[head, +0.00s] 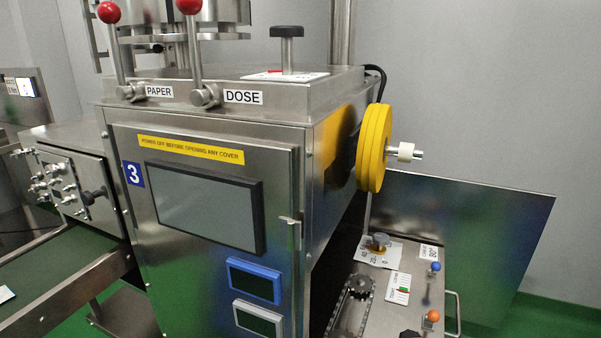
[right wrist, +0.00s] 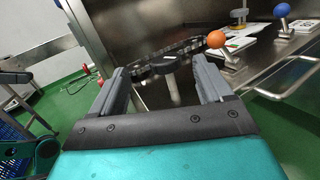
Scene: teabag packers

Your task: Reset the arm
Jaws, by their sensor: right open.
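My right gripper (right wrist: 158,72) shows in the right wrist view with its two grey fingers wide apart. An orange ball-topped lever (right wrist: 216,40) stands just past the right finger, and a blue ball-topped lever (right wrist: 282,10) is farther right. I cannot tell the exact gap to them. Neither gripper shows clearly in the head view, and my left gripper is not seen.
The steel machine (head: 215,205) with a screen and red-knobbed levers fills the head view's middle. Yellow discs (head: 374,148) stick out on its right side. The lower panel carries the chain (head: 352,300), blue lever (head: 435,267) and orange lever (head: 432,316). A rail (right wrist: 285,84) runs along its edge.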

